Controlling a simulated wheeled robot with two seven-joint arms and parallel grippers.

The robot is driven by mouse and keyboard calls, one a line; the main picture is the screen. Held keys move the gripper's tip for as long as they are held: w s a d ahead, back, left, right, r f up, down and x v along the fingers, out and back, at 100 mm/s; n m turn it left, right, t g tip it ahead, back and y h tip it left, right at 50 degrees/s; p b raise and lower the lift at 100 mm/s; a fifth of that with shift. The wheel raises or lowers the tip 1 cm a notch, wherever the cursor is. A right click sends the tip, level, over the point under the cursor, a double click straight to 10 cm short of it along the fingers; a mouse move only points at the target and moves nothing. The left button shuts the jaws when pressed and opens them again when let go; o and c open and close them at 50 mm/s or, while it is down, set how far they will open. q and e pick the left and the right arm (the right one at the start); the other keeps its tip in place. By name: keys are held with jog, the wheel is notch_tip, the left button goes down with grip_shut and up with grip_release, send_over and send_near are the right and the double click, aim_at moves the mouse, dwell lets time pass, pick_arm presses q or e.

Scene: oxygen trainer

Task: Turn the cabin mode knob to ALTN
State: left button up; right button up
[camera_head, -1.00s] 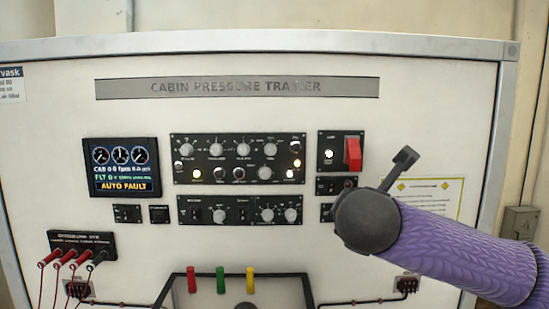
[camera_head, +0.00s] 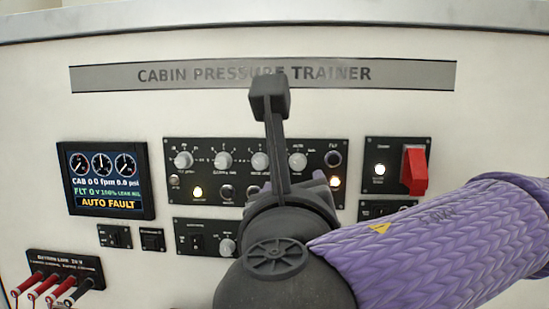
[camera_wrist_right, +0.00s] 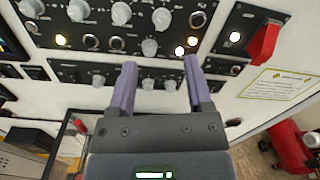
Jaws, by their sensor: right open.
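The cabin mode knob appears to be the grey knob (camera_head: 297,161) at the right of the upper panel's top row, with small lettering like AUTO above it. It also shows in the right wrist view (camera_wrist_right: 161,18), beyond the fingertips. Its exact pointer direction is too small to read. My right gripper (camera_wrist_right: 159,65) is open, its two purple fingers apart and empty, pointing at the panel below that knob. In the head view the right gripper (camera_head: 315,184) is mostly hidden behind its own wrist. My left gripper is not in view.
A red guarded switch (camera_head: 414,170) stands out at the right. A lower knob (camera_wrist_right: 149,47) lies just beyond the fingertips. A display (camera_head: 105,180) reading AUTO FAULT is at the left. Red-handled plugs (camera_head: 45,284) project at lower left.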

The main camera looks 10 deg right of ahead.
aim_at(298, 164)
jog(key=p+x, duration=0.6)
jog(key=x, duration=0.2)
jog(key=shift+s+d+r, duration=0.1)
jog(key=shift+d+r, duration=0.05)
jog(key=shift+r, duration=0.05)
jog(key=shift+w+f, duration=0.15)
jog(key=shift+w, duration=0.35)
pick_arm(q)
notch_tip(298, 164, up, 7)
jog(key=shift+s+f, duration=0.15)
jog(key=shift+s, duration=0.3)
pick_arm(e)
grip_shut()
